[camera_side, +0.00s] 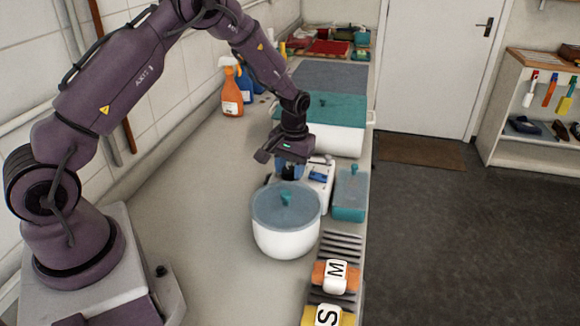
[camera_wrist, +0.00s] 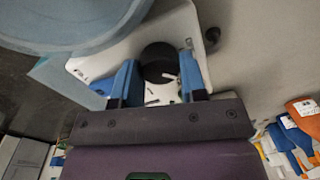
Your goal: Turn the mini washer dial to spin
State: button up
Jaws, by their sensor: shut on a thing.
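The mini washer's white panel (camera_wrist: 98,62) carries a round black dial (camera_wrist: 158,60), with small pale marks beside it that are too blurred to read. In the wrist view the two blue fingers of my gripper (camera_wrist: 157,82) stand on either side of the dial, shut on it. In the side view my gripper (camera_side: 291,168) points down at the white panel (camera_side: 321,181), behind the round white tub (camera_side: 286,237) with its blue-grey lid (camera_side: 285,205). My gripper hides the dial there. I cannot tell which setting the dial points to.
A teal lidded box (camera_side: 351,195) stands close to the panel's right. A large white bin with a teal top (camera_side: 335,108) is behind. Orange spray bottle (camera_side: 231,90) stands by the wall. A ribbed rack (camera_side: 342,245) and blocks lie in front. The counter left of the tub is clear.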

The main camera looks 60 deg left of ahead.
jog(key=m, duration=0.6)
jog(key=shift+d, duration=0.1)
jog(key=shift+m, duration=0.3)
dwell(0.3)
jog(key=o, duration=0.9)
jog(key=shift+o, duration=0.2)
